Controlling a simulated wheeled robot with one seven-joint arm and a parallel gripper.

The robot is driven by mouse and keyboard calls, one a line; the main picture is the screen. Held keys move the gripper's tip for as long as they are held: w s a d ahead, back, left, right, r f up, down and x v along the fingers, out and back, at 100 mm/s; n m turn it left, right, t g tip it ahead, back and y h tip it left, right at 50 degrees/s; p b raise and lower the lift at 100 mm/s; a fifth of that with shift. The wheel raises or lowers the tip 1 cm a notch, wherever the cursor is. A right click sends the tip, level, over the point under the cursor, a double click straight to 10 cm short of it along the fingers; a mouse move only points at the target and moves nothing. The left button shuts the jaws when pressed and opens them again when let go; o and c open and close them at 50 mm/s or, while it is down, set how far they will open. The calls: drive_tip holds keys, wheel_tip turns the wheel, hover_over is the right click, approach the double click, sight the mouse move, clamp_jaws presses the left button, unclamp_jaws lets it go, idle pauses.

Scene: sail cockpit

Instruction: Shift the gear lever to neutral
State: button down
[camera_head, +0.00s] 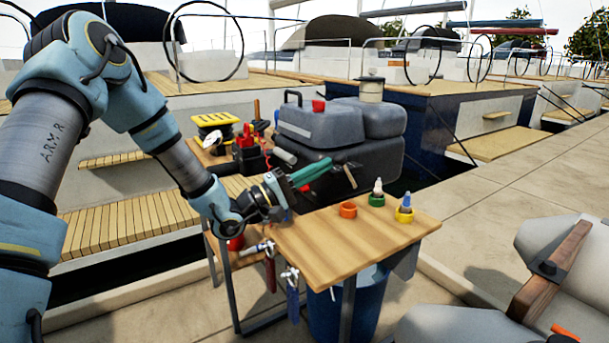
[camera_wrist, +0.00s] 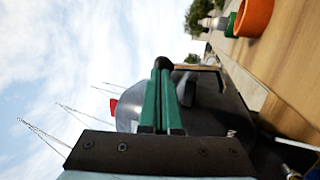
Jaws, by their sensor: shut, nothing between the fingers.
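My gripper (camera_head: 328,165) has green fingers and reaches right, in front of the dark grey outboard motor (camera_head: 352,158). In the wrist view the fingers of my gripper (camera_wrist: 161,75) lie together, with nothing held between them. A short dark lever (camera_head: 350,177), which looks like the gear lever, sticks out from the motor's front just right of the fingertips. In the wrist view a black rounded end (camera_wrist: 164,62) shows at the fingertips; I cannot tell whether it is the lever or whether they touch. The lever's base and exact setting are not clear.
A wooden workbench (camera_head: 340,240) lies below my gripper. An orange ring (camera_head: 348,209), a green-based bottle (camera_head: 377,193) and a yellow-based bottle (camera_head: 404,208) stand on it. A yellow cable reel (camera_head: 215,124) is behind left. Tools hang at the bench's front edge.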

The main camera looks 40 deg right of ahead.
sight(341, 153)
drive_tip(key=shift+s+d+r, duration=0.1)
drive_tip(key=shift+d, duration=0.15)
drive_tip(key=d+r+t+y+p, duration=0.1)
drive_tip(key=d+r+y+p, duration=0.3)
drive_tip(key=p, duration=0.8)
drive_tip(key=shift+s+r+n, duration=0.15)
drive_tip(key=shift+r+n, duration=0.05)
drive_tip(key=shift+n, duration=0.2)
drive_tip(key=shift+d+r+t+y+p, duration=0.1)
drive_tip(key=shift+d+t+y+p, duration=0.2)
drive_tip(key=shift+d+y+p, duration=0.55)
drive_tip(key=shift+d+h+p, duration=0.25)
drive_tip(key=shift+d+p, duration=0.25)
drive_tip(key=shift+p, duration=0.4)
drive_tip(key=shift+s+d+r, duration=0.1)
